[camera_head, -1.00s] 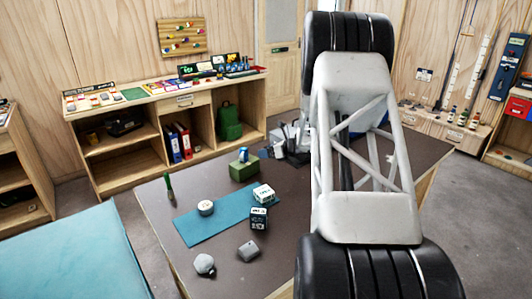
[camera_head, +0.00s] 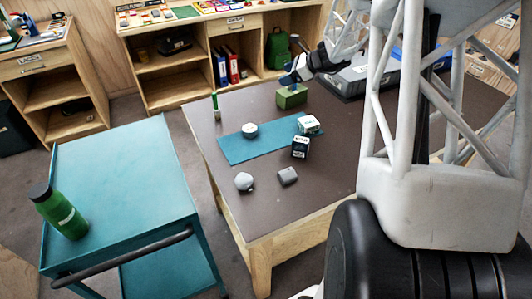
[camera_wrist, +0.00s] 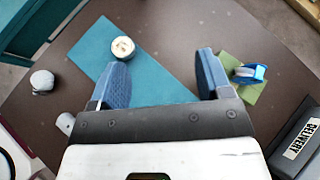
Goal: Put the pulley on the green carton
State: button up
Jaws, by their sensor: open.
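The green carton (camera_head: 291,96) stands at the far side of the dark table, beyond the blue mat. It also shows in the wrist view (camera_wrist: 247,93), right of my fingers. The pulley (camera_wrist: 251,73), a blue piece with a silver-white wheel, appears to rest on the carton's top in the wrist view. In the head view my gripper (camera_head: 291,74) is close above the carton and overlaps the pulley's place, so the two are hard to separate. In the wrist view my gripper (camera_wrist: 162,78) is open, with nothing between its blue fingers.
The blue mat (camera_head: 240,149) carries a white roll (camera_head: 249,130). A white box (camera_head: 308,124) and a dark box (camera_head: 300,147) lie by its right end. A grey rounded piece (camera_head: 244,181) and a grey block (camera_head: 288,176) are nearer. A green bottle (camera_head: 62,214) stands on the teal cart.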

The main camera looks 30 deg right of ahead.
jog(key=s+a+r+n+g+h, duration=0.1)
jog(key=s+a+r+n+g, duration=0.2)
jog(key=s+a, duration=0.35)
jog(key=s+a+r+n, duration=0.3)
jog(key=s+a+n, duration=0.3)
jog(key=a, duration=0.2)
jog(key=s+a+r+n+g+h, duration=0.1)
jog(key=s+a+r+n+g, duration=0.1)
jog(key=s+a+r+n, duration=0.35)
jog(key=s+a+n+h, duration=0.3)
jog(key=s+a+n, duration=0.1)
jog(key=s, duration=0.7)
jog(key=s+a+f+n+h, duration=0.1)
jog(key=s+a+n, duration=0.4)
jog(key=s, duration=0.7)
jog(key=shift+s+a+f+n+g+h, duration=0.2)
jog(key=shift+a+f+n+g+h, duration=0.1)
jog(key=shift+n+h, duration=0.65)
